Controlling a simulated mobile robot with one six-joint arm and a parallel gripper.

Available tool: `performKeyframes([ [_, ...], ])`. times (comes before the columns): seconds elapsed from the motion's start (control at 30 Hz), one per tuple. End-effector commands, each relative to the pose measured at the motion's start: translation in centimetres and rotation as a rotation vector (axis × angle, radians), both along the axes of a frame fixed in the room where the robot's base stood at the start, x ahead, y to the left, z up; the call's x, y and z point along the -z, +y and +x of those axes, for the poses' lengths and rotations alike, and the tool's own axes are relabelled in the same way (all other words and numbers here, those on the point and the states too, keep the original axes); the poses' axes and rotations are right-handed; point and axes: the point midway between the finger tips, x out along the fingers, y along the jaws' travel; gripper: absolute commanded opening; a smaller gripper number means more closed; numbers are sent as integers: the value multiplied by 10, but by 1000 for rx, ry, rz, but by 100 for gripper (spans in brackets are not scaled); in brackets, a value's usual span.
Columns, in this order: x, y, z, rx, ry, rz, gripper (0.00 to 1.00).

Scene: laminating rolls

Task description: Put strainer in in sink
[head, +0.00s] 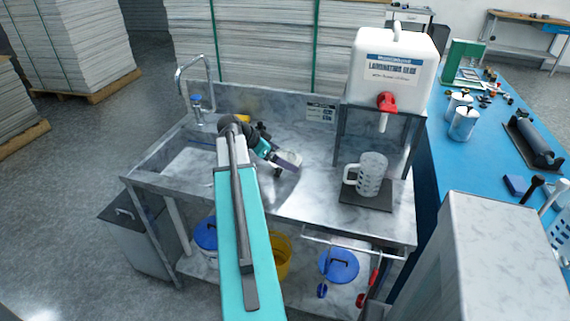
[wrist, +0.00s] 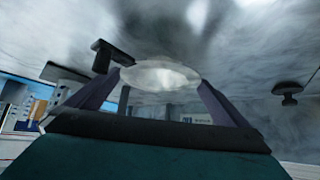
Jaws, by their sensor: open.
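My gripper (head: 287,161) is open above the counter, just right of the sink (head: 190,165). In the wrist view its fingers (wrist: 160,82) stand apart, with a pale oval surface showing between or beyond them. I cannot tell what that surface is, or whether it touches the fingers. My arm hides part of the sink's right side. I cannot surely identify the strainer. A blue piece with holes (head: 560,233) at the right edge of the head view may be one, but it is cut off.
A faucet (head: 196,100) stands behind the sink. Blue-lidded buckets (head: 340,265) sit below. The counter between gripper and jug looks clear.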

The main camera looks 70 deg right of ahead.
Motion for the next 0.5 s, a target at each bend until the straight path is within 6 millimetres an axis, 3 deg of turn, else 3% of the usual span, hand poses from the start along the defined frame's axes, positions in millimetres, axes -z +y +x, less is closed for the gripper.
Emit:
performKeyframes([
  [0.2,0,0,0,0,0,0,100],
  [0.4,0,0,1,-1,0,0,69],
  [0.5,0,0,1,-1,0,0,66],
])
